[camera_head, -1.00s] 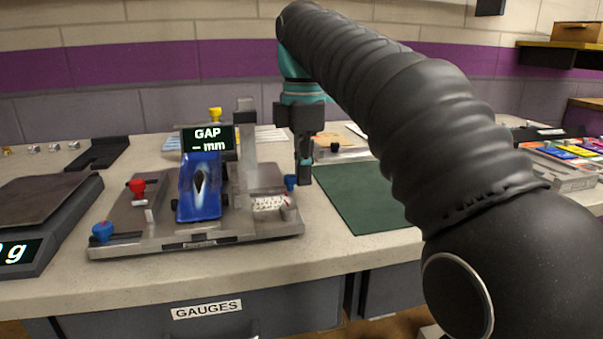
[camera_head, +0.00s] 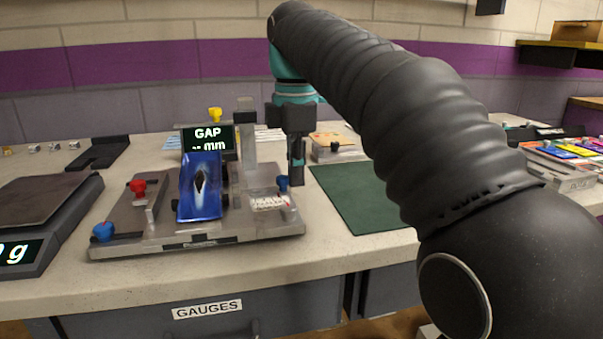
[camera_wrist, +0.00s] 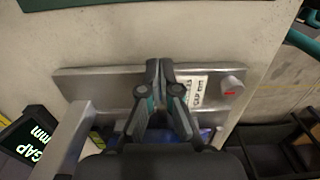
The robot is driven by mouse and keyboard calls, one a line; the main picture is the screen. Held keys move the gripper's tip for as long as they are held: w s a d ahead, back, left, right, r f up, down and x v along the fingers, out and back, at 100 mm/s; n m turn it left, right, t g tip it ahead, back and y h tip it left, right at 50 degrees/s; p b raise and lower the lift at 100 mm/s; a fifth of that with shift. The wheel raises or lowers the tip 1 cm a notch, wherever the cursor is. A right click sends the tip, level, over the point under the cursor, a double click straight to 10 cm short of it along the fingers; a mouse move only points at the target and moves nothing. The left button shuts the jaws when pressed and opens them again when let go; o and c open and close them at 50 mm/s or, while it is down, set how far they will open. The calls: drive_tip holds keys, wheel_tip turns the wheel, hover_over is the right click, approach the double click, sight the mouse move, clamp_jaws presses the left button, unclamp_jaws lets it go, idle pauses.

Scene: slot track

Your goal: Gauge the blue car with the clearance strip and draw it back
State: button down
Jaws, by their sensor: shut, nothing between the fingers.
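My gripper (camera_head: 297,182) is shut and empty, pointing down at the fixture's right end. Its fingertips are close beside a blue knob (camera_head: 283,183); I cannot tell whether they touch. A white printed label (camera_head: 269,203) lies on the fixture's right side and also shows in the wrist view (camera_wrist: 197,91). I cannot clearly pick out the clearance strip.
The GAP display (camera_head: 208,137) behind the car shows dashes and mm. A red knob (camera_head: 138,187) and another blue knob (camera_head: 103,231) are at the fixture's left. A scale (camera_head: 35,200) stands further left. The green mat (camera_head: 365,200) on the right is bare.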

sight(278, 177)
drive_tip(key=shift+s+a+p, duration=0.3)
drive_tip(key=shift+a, duration=0.65)
drive_tip(key=shift+s+a+p, duration=0.25)
drive_tip(key=shift+a+p, duration=0.05)
drive_tip(key=shift+a, duration=0.65)
idle(1.2)
drive_tip(key=shift+w+d, duration=0.1)
drive_tip(key=shift+d, duration=0.3)
idle(1.8)
drive_tip(key=shift+d, duration=0.1)
